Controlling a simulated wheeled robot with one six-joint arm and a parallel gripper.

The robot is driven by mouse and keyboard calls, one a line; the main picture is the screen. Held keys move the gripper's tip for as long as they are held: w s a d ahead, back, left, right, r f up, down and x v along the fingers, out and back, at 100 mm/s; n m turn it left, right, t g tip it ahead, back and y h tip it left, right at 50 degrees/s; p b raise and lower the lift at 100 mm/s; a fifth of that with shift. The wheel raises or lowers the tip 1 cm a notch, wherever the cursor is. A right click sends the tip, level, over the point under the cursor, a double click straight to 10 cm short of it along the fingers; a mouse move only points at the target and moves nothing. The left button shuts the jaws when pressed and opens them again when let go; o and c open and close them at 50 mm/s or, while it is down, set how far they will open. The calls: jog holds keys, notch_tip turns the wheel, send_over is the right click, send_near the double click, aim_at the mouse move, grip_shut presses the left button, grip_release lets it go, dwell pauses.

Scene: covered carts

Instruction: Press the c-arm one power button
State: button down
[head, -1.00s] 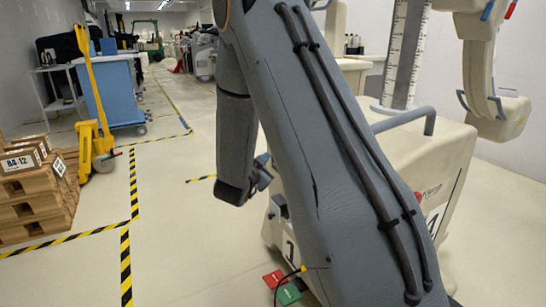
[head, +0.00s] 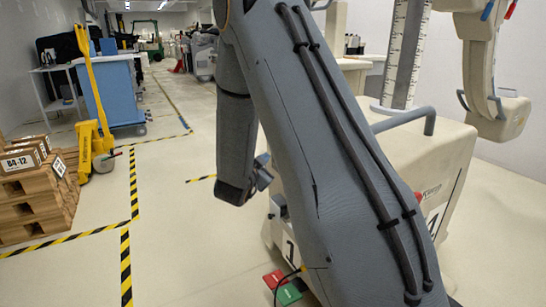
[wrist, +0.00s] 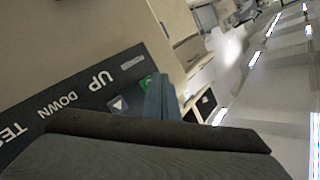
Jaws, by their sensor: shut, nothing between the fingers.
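The cream c-arm machine (head: 425,160) stands at the right in the head view, partly hidden behind my arm, with a "1" on its side. In the wrist view its dark control panel (wrist: 75,112) carries the labels POWER, UP, DOWN and TEST, seen tilted. A green button (wrist: 147,82) sits by the POWER label, partly hidden by my gripper. My gripper (wrist: 160,92) is shut and empty, its blue fingertips at the panel's edge beside the green button. I cannot tell if they touch it. In the head view my gripper (head: 263,172) shows small beside the machine, partly hidden by my arm.
Red and green pedals (head: 287,285) lie on the floor by the machine's base. A yellow pallet jack (head: 95,120), stacked pallets with boxes (head: 38,190) and a blue cart (head: 108,92) stand at the left. The taped floor between is clear.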

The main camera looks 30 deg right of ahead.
jog(key=shift+d, duration=0.15)
jog(key=shift+d, duration=0.5)
dwell(0.4)
jog(key=shift+a, duration=0.65)
jog(key=shift+a+p, duration=0.65)
jog(key=shift+a, duration=2.35)
